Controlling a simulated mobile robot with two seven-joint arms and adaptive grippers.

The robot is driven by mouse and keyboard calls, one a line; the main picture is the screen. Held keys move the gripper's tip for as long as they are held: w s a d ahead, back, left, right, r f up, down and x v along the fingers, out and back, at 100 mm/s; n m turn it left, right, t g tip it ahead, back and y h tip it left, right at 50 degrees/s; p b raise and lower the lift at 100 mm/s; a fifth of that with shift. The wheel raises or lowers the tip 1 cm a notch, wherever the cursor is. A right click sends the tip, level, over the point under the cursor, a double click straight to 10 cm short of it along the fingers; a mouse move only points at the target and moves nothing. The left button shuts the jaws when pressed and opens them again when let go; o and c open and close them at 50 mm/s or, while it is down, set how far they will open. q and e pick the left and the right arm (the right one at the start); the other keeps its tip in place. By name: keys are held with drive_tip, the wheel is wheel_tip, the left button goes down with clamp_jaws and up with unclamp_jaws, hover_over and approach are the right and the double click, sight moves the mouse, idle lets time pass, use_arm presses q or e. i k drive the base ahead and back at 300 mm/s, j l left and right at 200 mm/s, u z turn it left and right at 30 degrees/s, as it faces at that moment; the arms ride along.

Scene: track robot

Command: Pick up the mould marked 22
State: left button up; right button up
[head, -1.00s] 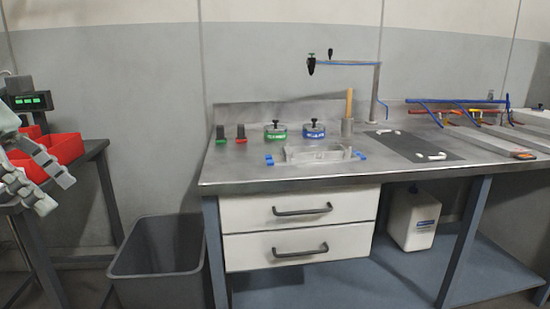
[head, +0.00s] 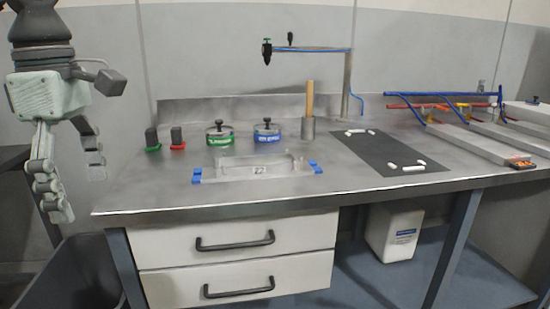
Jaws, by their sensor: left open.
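The mould marked 22 (head: 258,170) is a grey metal block with blue end pieces, lying near the front middle of the steel workbench (head: 140,190). A small label on its front face seems to read 22. My left gripper (head: 78,185) hangs at the left edge of the view, fingers pointing down, open and empty. It is left of the bench and well apart from the mould. My right gripper is not in view.
Behind the mould stand a green-based block (head: 152,140), a red-based block (head: 177,138), a green-banded pot (head: 219,135), a blue-banded pot (head: 266,133) and a wooden-handled tool (head: 309,105). A dark mat (head: 385,150) lies to the right. A grey bin (head: 80,275) stands below left.

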sight(256, 167)
drive_tip(key=i+l, duration=1)
